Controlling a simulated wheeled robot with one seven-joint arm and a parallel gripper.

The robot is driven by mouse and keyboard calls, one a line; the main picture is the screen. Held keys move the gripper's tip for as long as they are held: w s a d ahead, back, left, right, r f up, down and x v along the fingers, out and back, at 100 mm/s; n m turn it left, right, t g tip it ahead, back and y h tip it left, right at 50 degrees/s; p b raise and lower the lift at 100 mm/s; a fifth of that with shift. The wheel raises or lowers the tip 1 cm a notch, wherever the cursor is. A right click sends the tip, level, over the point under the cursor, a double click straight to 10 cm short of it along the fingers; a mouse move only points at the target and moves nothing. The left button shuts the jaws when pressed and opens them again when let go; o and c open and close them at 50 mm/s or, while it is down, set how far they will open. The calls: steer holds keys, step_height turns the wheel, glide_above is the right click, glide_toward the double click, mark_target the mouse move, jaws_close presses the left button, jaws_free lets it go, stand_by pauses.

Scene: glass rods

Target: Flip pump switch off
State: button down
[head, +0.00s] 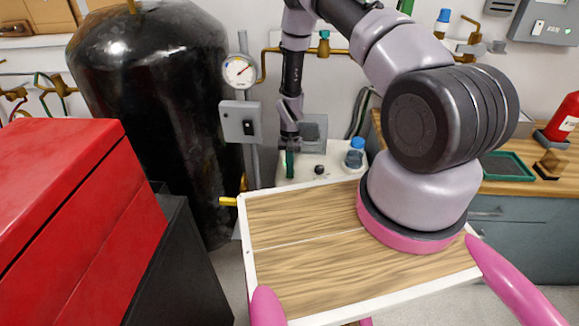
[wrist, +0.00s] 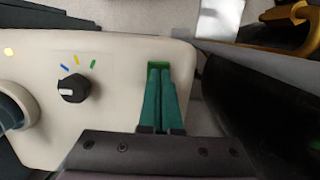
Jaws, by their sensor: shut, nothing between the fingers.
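The beige pump housing (head: 330,172) stands below the gauge, beyond my wooden-topped tray; its top fills the left of the wrist view (wrist: 120,60). A small green switch (wrist: 158,65) is set in that top near its right edge, largely hidden by my fingertips. My gripper (wrist: 161,73) is shut and empty, its green fingers together over the switch; I cannot tell whether they touch it. In the head view my gripper (head: 290,175) points down at the housing's left end. The switch's position, on or off, cannot be made out.
A black knob (wrist: 73,88) with coloured marks lies left of my fingers, and a blue-capped bottle (head: 354,156) stands on the housing's right. A grey switch box (head: 240,121) and a pressure gauge (head: 239,71) are on the pole beside the black tank (head: 150,90).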

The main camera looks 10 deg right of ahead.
steer(key=shift+s+f, duration=0.2)
steer(key=shift+f, duration=0.1)
steer(key=shift+r, duration=0.1)
steer(key=shift+w, duration=0.15)
steer(key=shift+w+d+r, duration=0.1)
steer(key=shift+w+d, duration=0.15)
steer(key=shift+w, duration=0.45)
steer(key=shift+r, duration=0.1)
step_height(320, 180, up, 14)
steer(key=w, duration=0.2)
steer(key=shift+d, duration=0.35)
